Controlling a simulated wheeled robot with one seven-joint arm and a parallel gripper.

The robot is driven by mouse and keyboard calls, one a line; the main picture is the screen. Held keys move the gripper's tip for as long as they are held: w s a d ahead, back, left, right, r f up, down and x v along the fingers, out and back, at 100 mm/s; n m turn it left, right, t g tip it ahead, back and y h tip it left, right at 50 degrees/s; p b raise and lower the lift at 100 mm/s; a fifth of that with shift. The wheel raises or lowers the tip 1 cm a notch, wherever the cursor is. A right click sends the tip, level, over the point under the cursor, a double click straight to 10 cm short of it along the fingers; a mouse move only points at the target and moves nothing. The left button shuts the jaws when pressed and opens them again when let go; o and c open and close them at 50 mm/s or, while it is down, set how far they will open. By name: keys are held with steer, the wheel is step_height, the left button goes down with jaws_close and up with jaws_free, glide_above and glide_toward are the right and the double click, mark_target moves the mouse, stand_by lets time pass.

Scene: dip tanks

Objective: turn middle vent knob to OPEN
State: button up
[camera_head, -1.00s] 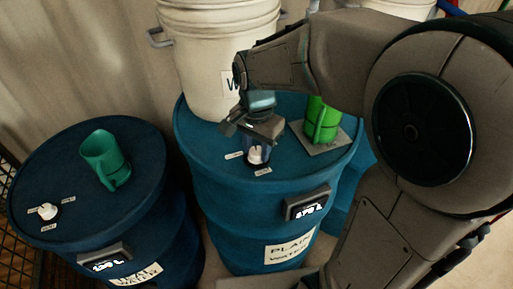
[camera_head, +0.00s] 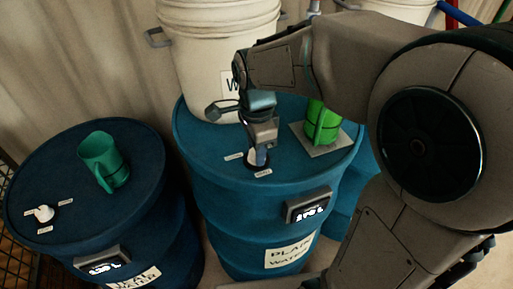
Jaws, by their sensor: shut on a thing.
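The middle vent knob (camera_head: 251,157) is a small white knob on the top of the middle blue drum (camera_head: 205,150), near its front edge. Small white labels stand beside it, one to its left (camera_head: 234,156) and one in front (camera_head: 263,173); their words are too small to read. My gripper (camera_head: 257,155) points down from above and is shut on the knob. Its fingers cover much of the knob, so the pointer direction cannot be told.
A bright green jug (camera_head: 322,124) stands on a grey plate (camera_head: 335,149) on the same drum, right of my gripper. White buckets (camera_head: 200,75) stand behind. The left drum (camera_head: 75,135) carries a dark green jug (camera_head: 103,160) and another white knob (camera_head: 44,213).

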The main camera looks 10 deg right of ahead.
stand_by(0.4)
steer(key=o, duration=1)
steer(key=shift+r, duration=0.1)
step_height(320, 180, up, 14)
steer(key=shift+f, duration=0.25)
steer(key=s+d+f+n+t, duration=0.1)
steer(key=s+d+f+n, duration=0.2)
steer(key=f+n, duration=0.1)
steer(key=s+d+f+n+t, duration=0.1)
steer(key=s+d+f+n, duration=0.2)
steer(key=n, duration=0.3)
steer(key=s+d+f+n+t, duration=0.1)
steer(key=s+d+f+n, duration=0.2)
steer(key=s+f+n, duration=0.1)
steer(key=shift+s+d+f+n, duration=0.1)
steer(key=shift+f+n, duration=0.15)
steer(key=shift+f, duration=0.2)
steer(key=shift+s+d+f+n, duration=0.1)
steer(key=shift+f+n, duration=0.15)
steer(key=shift+f, duration=0.2)
